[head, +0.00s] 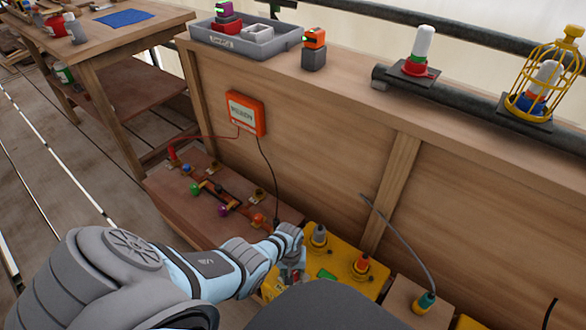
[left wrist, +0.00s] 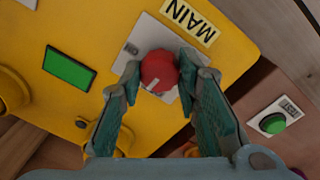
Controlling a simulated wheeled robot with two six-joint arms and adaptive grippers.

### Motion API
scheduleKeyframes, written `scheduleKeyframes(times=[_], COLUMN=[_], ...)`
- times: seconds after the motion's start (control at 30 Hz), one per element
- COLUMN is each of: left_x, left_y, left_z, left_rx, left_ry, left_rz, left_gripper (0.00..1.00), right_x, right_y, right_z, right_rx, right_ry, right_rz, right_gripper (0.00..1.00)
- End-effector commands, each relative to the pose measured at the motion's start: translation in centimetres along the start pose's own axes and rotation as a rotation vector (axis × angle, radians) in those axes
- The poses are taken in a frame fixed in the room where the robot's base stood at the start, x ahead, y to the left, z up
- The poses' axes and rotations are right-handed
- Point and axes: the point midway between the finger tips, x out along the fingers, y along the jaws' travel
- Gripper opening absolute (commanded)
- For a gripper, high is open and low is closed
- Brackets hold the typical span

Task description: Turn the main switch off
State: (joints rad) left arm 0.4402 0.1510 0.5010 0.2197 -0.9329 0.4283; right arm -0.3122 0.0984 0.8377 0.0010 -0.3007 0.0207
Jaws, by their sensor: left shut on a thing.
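The main switch is a red rotary knob (left wrist: 158,71) on a light square plate, beside a "MAIN" label (left wrist: 189,20) on a yellow box (left wrist: 225,55). A short pale line on the knob points down and left in the left wrist view. A dark mark shows on the plate left of the knob, too small to read. My left gripper (left wrist: 157,80) has its two fingers closed on the sides of the knob. In the head view my left gripper (head: 289,278) is at the left end of the yellow box (head: 312,233), and my arm hides the knob there. My right gripper is not in view.
A green button (left wrist: 272,123) under a "TEST" label sits beside the yellow box. A wooden bench with wired parts (head: 205,190) lies left of my gripper, under an orange box (head: 246,113). The wooden wall rises behind.

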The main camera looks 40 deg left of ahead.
Motion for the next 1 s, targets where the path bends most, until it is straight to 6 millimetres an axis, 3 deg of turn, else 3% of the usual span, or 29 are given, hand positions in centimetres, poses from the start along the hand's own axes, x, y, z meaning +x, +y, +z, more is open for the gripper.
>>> scheduleKeyframes(times=[0.7, 0.73, 0.8, 0.87, 1.0], left_x=[-0.01, -0.01, -0.01, -0.01, -0.01], left_y=[0.01, 0.01, 0.01, 0.01, 0.00], left_z=[-0.05, -0.05, -0.05, -0.05, -0.03], left_rx=[-0.089, -0.089, -0.089, -0.089, -0.088], left_ry=[0.006, 0.006, 0.006, 0.005, 0.005], left_rz=[0.000, 0.000, 0.000, 0.000, 0.000], left_gripper=[0.02, 0.32, 0.43, 0.50, 0.50], right_x=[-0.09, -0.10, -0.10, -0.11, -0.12], right_y=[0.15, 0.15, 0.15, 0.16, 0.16], right_z=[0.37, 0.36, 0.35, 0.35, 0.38], right_rx=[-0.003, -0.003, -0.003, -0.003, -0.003], right_ry=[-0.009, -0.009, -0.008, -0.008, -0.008], right_rz=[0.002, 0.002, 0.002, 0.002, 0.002], right_gripper=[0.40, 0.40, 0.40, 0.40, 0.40])
